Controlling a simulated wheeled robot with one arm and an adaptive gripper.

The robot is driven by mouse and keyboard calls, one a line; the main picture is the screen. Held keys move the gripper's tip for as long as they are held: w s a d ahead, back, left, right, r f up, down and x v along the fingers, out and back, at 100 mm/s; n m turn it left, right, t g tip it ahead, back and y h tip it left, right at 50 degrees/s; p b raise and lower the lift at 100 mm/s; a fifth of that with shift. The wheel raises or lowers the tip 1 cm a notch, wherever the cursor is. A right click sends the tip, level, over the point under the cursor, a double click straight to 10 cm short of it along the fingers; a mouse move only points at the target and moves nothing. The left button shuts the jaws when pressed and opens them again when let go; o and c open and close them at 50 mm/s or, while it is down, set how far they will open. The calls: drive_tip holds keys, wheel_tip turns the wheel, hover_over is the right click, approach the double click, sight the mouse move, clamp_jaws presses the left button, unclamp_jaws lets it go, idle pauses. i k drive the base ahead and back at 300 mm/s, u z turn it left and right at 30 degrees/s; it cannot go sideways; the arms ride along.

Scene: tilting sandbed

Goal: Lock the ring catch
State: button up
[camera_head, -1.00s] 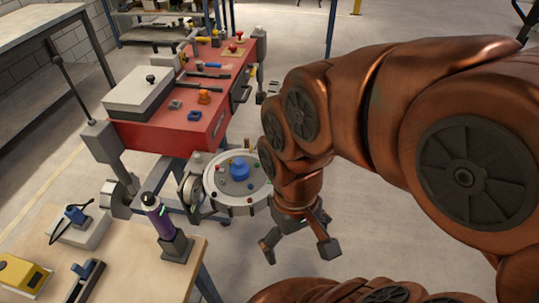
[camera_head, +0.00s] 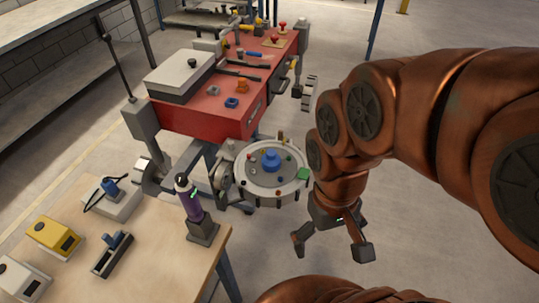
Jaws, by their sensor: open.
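A round grey tray (camera_head: 293,192) with a blue knob (camera_head: 271,159) at its centre is mounted at the near end of the red bench. Small coloured pieces sit on it, with a green block (camera_head: 303,174) on its right edge. I cannot tell which part here is the ring catch. My gripper (camera_head: 332,250) hangs open and empty to the right of and below the tray, apart from it, fingers pointing down over the floor. My copper-coloured arm fills the right side and hides what is behind it.
The red bench (camera_head: 192,120) carries a grey lidded box (camera_head: 180,76) and several tools. A wooden table (camera_head: 150,270) at the lower left holds a purple cylinder in a stand (camera_head: 190,200), a yellow device (camera_head: 54,236) and other devices. Floor is clear around my gripper.

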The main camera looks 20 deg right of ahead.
sight(249, 158)
drive_tip(key=u, duration=2.45)
drive_tip(key=k, duration=0.85)
drive_tip(key=z, duration=0.55)
drive_tip(key=i, duration=0.5)
drive_tip(key=z, duration=0.05)
